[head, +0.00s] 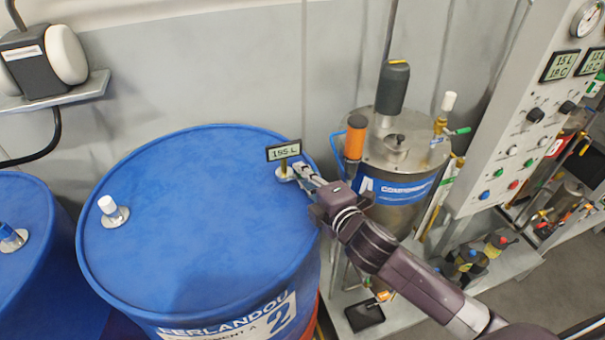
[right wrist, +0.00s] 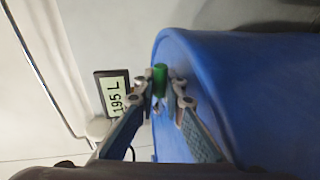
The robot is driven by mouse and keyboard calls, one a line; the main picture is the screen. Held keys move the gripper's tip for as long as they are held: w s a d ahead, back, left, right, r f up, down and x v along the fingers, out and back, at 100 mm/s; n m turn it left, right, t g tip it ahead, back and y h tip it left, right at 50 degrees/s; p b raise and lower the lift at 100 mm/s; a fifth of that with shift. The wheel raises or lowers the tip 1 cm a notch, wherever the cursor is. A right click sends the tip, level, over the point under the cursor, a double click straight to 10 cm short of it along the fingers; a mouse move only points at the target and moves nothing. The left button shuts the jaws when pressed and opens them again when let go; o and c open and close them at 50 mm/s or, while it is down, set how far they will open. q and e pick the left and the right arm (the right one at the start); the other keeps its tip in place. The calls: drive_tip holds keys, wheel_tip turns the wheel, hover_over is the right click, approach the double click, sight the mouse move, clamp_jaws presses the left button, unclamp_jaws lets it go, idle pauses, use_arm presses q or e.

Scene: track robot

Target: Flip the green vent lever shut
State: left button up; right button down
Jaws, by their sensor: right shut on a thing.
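The green vent lever (right wrist: 159,79) shows in the right wrist view between the fingertips of my right gripper (right wrist: 163,95). It stands at the top rim of the big blue drum (right wrist: 250,80). In the head view my right gripper (head: 297,172) reaches in from the right to a fitting under a small display (head: 283,150) on the blue drum (head: 190,215). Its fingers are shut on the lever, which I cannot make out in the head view. The display reads 195 L and also shows in the right wrist view (right wrist: 113,93). My left gripper is out of view.
A steel tank (head: 395,150) with an orange-handled part (head: 356,137) stands right of the drum, close to my right arm. Another green lever (head: 461,131) sits on that tank. A white-capped fitting (head: 112,211) is on the drum's left; the drum top between is clear.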

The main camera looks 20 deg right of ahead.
drive_tip(key=shift+f, duration=0.1)
drive_tip(key=c, duration=2.3)
unclamp_jaws()
drive_tip(key=shift+o, duration=0.2)
drive_tip(key=v, duration=1.2)
